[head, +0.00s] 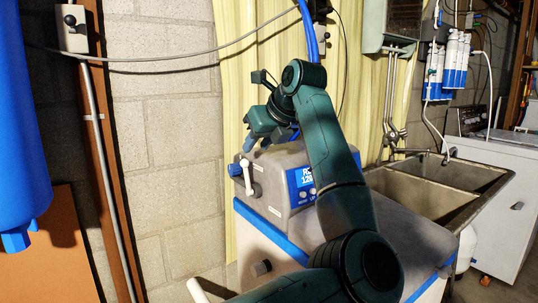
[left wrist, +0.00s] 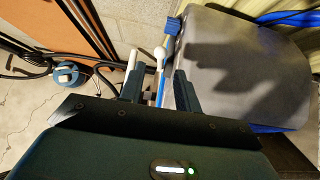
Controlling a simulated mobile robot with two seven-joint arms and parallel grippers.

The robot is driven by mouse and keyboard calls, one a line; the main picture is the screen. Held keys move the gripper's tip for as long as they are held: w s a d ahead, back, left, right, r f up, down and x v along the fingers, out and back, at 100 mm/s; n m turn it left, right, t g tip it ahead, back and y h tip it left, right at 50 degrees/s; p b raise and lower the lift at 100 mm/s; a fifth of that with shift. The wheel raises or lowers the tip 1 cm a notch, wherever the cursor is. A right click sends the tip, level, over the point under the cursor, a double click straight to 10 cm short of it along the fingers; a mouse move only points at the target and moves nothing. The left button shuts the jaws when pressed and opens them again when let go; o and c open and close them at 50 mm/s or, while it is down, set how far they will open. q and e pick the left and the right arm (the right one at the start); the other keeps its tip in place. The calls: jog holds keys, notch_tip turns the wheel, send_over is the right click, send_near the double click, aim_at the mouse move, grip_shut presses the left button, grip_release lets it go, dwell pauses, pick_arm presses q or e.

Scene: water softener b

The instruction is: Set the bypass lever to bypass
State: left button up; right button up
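The white bypass lever (head: 248,178) is on the left side of the grey softener head (head: 285,165), close to a blue knob (head: 235,169). It stands roughly upright in the head view, slightly tilted. My left gripper (head: 252,143) is just above the lever's upper end, pointing down. In the left wrist view, the two fingers of my left gripper (left wrist: 160,72) are apart, with the lever's white round end (left wrist: 159,53) showing in the gap between them. The fingers do not appear to touch it. The blue knob (left wrist: 172,25) is just beyond. My right gripper is out of view.
The softener's display (head: 304,177) faces right of the lever. A blue tank (head: 18,110) hangs at the left, and a metal sink (head: 435,195) is at the right. A block wall (head: 165,130) is behind. Pipes and hoses (left wrist: 132,60) run near the fingers.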

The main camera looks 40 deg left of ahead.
aim_at(246, 161)
pick_arm(q)
jog(key=b+x, duration=0.3)
jog(key=x, duration=0.5)
jog(key=shift+f, duration=0.15)
jog(key=shift+d, duration=0.1)
jog(key=shift+c, duration=0.7)
jog(key=shift+r, duration=0.25)
jog(key=c, duration=0.4)
jog(key=shift+d+f, duration=0.2)
jog(key=shift+d, duration=0.2)
jog(key=shift+s+d+f+b, duration=0.1)
jog(key=shift+s+d+b, duration=0.15)
jog(key=shift+d, duration=0.55)
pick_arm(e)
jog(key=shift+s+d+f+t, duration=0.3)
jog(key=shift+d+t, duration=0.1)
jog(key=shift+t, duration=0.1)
pick_arm(q)
jog(key=shift+d, duration=0.1)
